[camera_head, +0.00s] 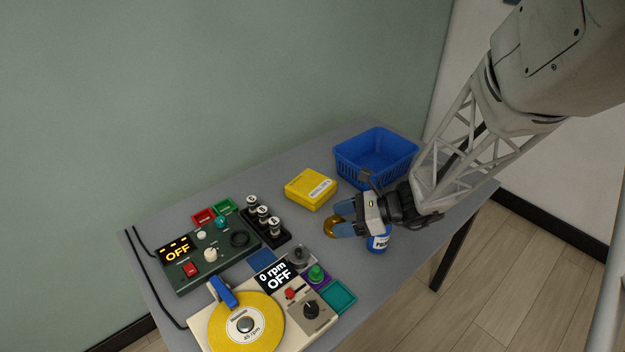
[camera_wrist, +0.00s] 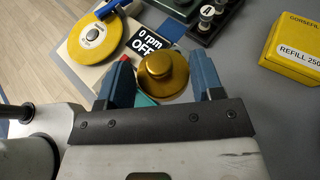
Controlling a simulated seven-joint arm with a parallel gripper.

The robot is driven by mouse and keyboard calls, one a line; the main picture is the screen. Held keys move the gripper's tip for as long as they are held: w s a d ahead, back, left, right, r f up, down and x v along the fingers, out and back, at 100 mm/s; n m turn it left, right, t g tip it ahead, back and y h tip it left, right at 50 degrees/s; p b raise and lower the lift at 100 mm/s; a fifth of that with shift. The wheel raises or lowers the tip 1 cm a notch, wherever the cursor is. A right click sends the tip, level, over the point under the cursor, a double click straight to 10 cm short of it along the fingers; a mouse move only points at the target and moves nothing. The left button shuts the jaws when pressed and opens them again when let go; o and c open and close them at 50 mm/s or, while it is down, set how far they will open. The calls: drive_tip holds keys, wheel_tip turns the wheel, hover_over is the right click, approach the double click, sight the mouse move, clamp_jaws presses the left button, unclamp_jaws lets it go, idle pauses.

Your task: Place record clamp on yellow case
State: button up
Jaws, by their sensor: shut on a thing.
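The record clamp, a round brass-coloured piece with a raised knob (camera_wrist: 163,72), is held between the two blue fingers of my gripper (camera_wrist: 165,82). In the head view the clamp (camera_head: 331,227) shows at the fingertips of my gripper (camera_head: 340,219), partly hidden by them, apparently above the table. The yellow case (camera_head: 309,189) lies flat on the table behind and left of my gripper, with a white label on its front right. It also shows at the right edge of the wrist view (camera_wrist: 295,48), with its top clear.
A blue basket (camera_head: 376,158) stands at the back right of the case. A blue-and-white can (camera_head: 379,243) stands close below my gripper.

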drive_tip(key=w+a+f, duration=0.2)
drive_tip(key=w+f, duration=0.1)
drive_tip(key=w, duration=0.4)
drive_tip(key=w+a+f, duration=0.2)
drive_tip(key=w+f, duration=0.1)
drive_tip(key=w, duration=0.4)
drive_tip(key=shift+w+f, duration=0.15)
drive_tip(key=shift+w, duration=0.2)
hover_over(315, 183)
drive_tip(key=shift+d+f, duration=0.1)
drive_tip(key=shift+f, duration=0.65)
drive_tip(key=shift+s+f, duration=0.1)
drive_tip(key=shift+f, duration=1.65)
drive_tip(key=shift+f, duration=0.15)
drive_tip(key=o, duration=1.1)
drive_tip(key=shift+c, duration=0.2)
